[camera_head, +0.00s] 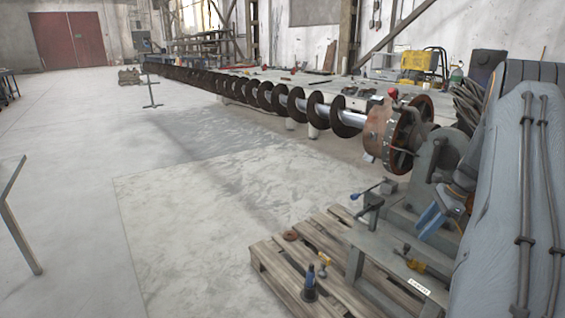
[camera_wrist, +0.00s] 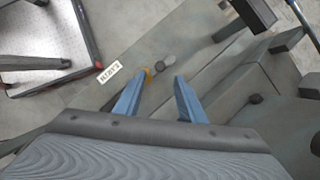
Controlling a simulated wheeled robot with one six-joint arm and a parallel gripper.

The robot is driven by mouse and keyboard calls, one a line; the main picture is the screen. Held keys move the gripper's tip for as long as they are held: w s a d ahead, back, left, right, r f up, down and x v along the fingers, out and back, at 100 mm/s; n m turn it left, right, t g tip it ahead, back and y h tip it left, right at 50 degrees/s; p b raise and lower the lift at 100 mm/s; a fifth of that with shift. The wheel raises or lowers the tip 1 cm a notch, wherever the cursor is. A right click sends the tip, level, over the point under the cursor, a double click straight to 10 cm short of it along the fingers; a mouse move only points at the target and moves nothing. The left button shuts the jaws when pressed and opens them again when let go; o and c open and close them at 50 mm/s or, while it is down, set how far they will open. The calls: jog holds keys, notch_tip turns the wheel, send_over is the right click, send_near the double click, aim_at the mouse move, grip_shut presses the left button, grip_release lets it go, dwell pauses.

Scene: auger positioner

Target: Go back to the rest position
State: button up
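My gripper (camera_wrist: 160,80) is open, its two blue fingers apart with nothing held between them. In the head view my gripper (camera_head: 432,220) hangs at the right, in front of the grey positioner stand. Beneath the fingertips in the wrist view is the grey base plate (camera_wrist: 118,92) with a small white label (camera_wrist: 109,72). The long dark auger (camera_head: 265,97) runs from the rusty round flange (camera_head: 378,130) at the right toward the far left. The arm hides part of the stand.
A wooden pallet (camera_head: 283,265) lies at the lower middle with a dark blue tool (camera_head: 310,285) and small parts on it. A blue-tipped lever (camera_head: 368,190) sticks out beside the stand. A long workbench (camera_head: 350,88) stands behind the auger. The floor at left is mostly clear.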

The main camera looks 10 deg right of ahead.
jog(key=s+a+r+n+g+h+p, duration=0.1)
jog(key=a+r+n, duration=0.3)
jog(key=a, duration=0.5)
jog(key=a+r+n, duration=0.3)
jog(key=a, duration=0.5)
jog(key=s+a+r+n+g+h+p, duration=0.1)
jog(key=a+r+n, duration=0.3)
jog(key=a, duration=0.5)
jog(key=s+a+r+n+h+p, duration=0.1)
jog(key=s+a+r+n, duration=0.1)
jog(key=s+a+n, duration=0.4)
jog(key=s+a+r+n+h, duration=0.1)
jog(key=s+a+n, duration=0.5)
jog(key=s+a, duration=0.7)
jog(key=shift+r+p, duration=0.35)
jog(key=shift+r, duration=0.45)
